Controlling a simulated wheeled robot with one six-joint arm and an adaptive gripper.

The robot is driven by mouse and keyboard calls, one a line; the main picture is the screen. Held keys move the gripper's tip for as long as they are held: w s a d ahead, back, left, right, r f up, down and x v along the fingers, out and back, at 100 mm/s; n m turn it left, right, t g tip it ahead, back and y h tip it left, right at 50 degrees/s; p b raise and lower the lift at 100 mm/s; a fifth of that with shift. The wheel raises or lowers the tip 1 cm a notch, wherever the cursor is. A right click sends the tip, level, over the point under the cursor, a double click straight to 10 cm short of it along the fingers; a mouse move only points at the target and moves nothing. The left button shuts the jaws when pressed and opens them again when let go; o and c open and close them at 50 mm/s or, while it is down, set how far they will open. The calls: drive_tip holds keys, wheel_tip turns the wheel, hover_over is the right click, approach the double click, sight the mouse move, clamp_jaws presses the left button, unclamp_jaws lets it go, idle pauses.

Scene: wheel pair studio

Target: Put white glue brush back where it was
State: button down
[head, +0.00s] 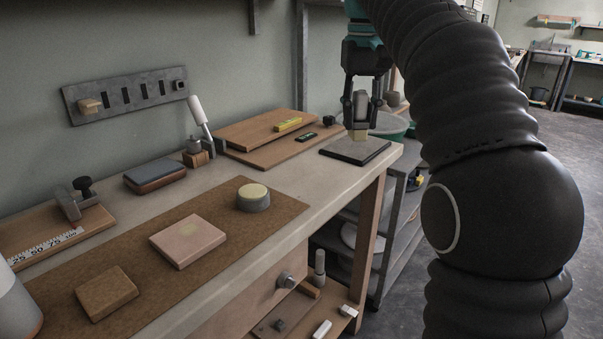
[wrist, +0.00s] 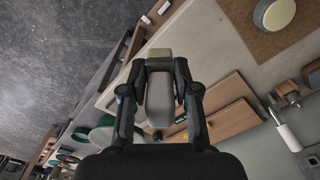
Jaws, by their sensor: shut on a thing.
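My gripper (head: 361,108) is shut on the white glue brush (head: 360,101), holding it upright with its pale yellowish end down. That end is at or just over the dark square pad (head: 345,152) at the right end of the bench; I cannot tell whether they touch. In the wrist view the brush's pale handle (wrist: 160,101) lies between the two fingers of my gripper (wrist: 161,82), with its tan end (wrist: 158,54) beyond them.
Wooden boards (head: 240,132) with a yellow item (head: 287,124) lie left of the pad. A white-handled tool (head: 200,115) leans in a wooden holder. A slotted rack (head: 120,96) hangs on the wall. A brown mat (head: 270,207) carries several blocks. Shelves (head: 393,226) stand beyond the bench's right end.

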drive_tip(key=w+a+f, duration=0.1)
drive_tip(key=a+f, duration=0.1)
drive_tip(key=a, duration=0.1)
drive_tip(key=w+a+f, duration=0.1)
drive_tip(key=a+f, duration=0.1)
drive_tip(key=a, duration=0.2)
drive_tip(key=w+a+f, duration=0.1)
drive_tip(key=a+f, duration=0.1)
drive_tip(key=a, duration=0.1)
drive_tip(key=shift+w+a+f, duration=0.1)
drive_tip(key=shift+a+f, duration=0.2)
drive_tip(key=shift+a, duration=0.05)
drive_tip(key=shift+a+f, duration=0.1)
drive_tip(key=shift+f, duration=0.05)
drive_tip(key=shift+f+b, duration=0.45)
drive_tip(key=shift+f, duration=1.5)
drive_tip(key=shift+f, duration=0.15)
drive_tip(key=c, duration=0.9)
unclamp_jaws()
drive_tip(key=shift+o, duration=0.2)
